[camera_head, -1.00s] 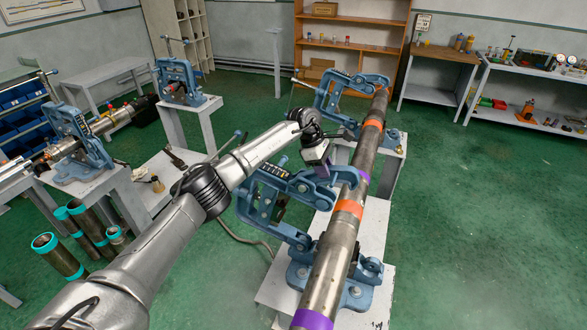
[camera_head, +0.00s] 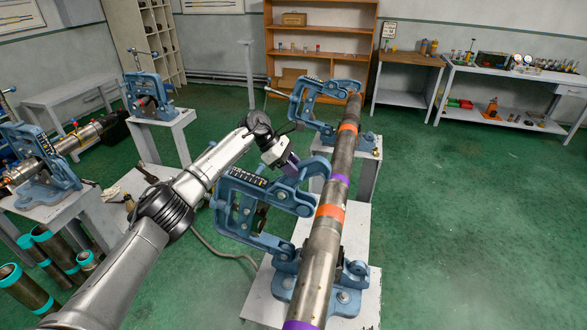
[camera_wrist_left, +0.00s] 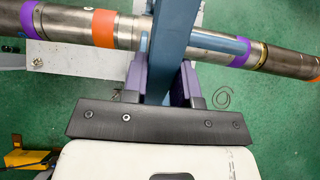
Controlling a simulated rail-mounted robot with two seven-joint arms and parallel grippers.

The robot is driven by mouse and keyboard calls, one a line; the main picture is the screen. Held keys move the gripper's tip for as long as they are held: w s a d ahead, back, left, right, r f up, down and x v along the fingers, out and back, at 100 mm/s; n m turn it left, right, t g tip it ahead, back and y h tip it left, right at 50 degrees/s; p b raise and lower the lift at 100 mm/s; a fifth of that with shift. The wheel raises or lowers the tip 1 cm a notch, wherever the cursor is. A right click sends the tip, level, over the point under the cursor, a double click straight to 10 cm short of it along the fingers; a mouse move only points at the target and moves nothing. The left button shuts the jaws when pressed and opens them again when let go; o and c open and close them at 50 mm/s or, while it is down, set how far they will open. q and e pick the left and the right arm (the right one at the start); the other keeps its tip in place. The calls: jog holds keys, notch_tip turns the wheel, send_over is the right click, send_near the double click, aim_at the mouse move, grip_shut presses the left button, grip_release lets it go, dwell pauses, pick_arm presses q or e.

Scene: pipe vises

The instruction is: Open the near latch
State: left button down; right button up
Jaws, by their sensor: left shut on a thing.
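The near latch (camera_head: 265,190) is the blue hinged arm of the near pipe vise. It stands to the left of the long steel pipe (camera_head: 321,246), its right end close beside the orange band. My left gripper (camera_head: 288,164) is shut on this arm. In the left wrist view, the purple fingers of my left gripper (camera_wrist_left: 164,82) close on both sides of the blue bar (camera_wrist_left: 173,38), which crosses in front of the pipe (camera_wrist_left: 60,20). The fingertips' contact is partly hidden. The near vise's base (camera_head: 345,297) sits under the pipe. My right gripper is not in view.
A far blue vise (camera_head: 303,100) also carries the pipe. Other vises (camera_head: 42,165) stand on benches at the left, with several loose pipes (camera_head: 30,290) below. A shelf (camera_head: 320,42) and work tables stand at the back. The green floor at right is clear.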

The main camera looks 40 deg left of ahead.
pick_arm(q)
jog(key=shift+r, duration=0.1)
jog(key=c, duration=0.9)
grip_release()
jog(key=v, duration=1.3)
jog(key=shift+a+r, duration=0.25)
jog(key=shift+a, duration=0.05)
jog(key=shift+s, duration=0.15)
